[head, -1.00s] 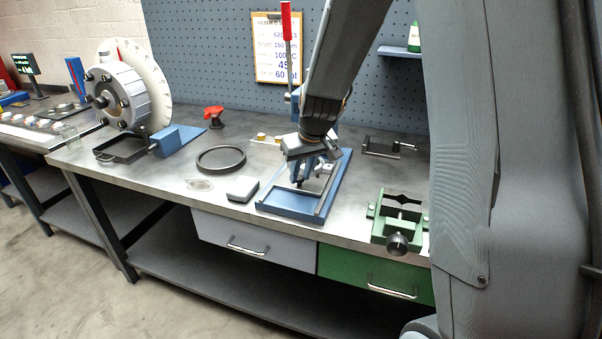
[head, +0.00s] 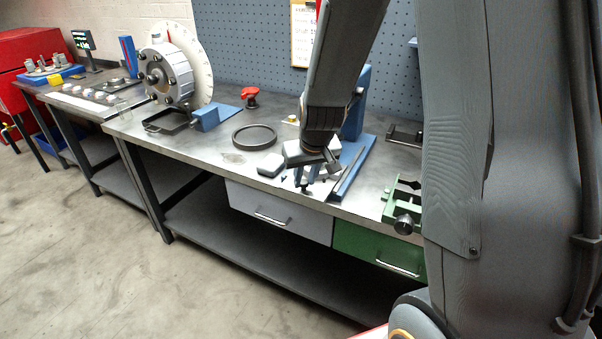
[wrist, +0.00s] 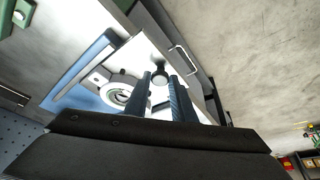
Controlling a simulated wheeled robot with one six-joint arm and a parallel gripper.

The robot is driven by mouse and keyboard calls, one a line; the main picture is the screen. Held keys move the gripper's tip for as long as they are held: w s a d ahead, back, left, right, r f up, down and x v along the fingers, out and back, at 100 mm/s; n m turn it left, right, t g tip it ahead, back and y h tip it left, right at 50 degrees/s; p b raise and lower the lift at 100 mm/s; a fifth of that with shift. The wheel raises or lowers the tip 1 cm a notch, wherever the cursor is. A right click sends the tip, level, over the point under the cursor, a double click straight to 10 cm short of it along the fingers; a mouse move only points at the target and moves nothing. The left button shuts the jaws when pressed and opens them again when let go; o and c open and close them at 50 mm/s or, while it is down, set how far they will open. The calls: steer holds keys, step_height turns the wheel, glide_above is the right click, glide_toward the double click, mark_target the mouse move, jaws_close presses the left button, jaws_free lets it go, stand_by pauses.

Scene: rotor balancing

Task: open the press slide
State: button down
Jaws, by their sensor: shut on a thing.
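The press (head: 352,107) has a blue frame and a blue base with side rails (head: 352,170) and stands on the bench, partly hidden behind my arm. Its pale slide plate (head: 318,190) reaches out to the bench's front edge. In the wrist view the bright slide plate (wrist: 145,58) carries a pale round part with a dark centre (wrist: 118,93). My gripper (head: 304,188) is at the slide's front end. In the wrist view my gripper (wrist: 161,78) has its two dark fingers around the slide's round dark knob (wrist: 160,70), shut on it.
A green vise (head: 402,207) stands to the right. Below the front edge are a grey drawer (head: 275,213) and a green drawer (head: 375,250). The floor in front is clear.

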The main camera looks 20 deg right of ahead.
steer(key=c, duration=1.5)
jaws_free()
steer(key=shift+b+v, duration=0.4)
steer(key=shift+v, duration=3.55)
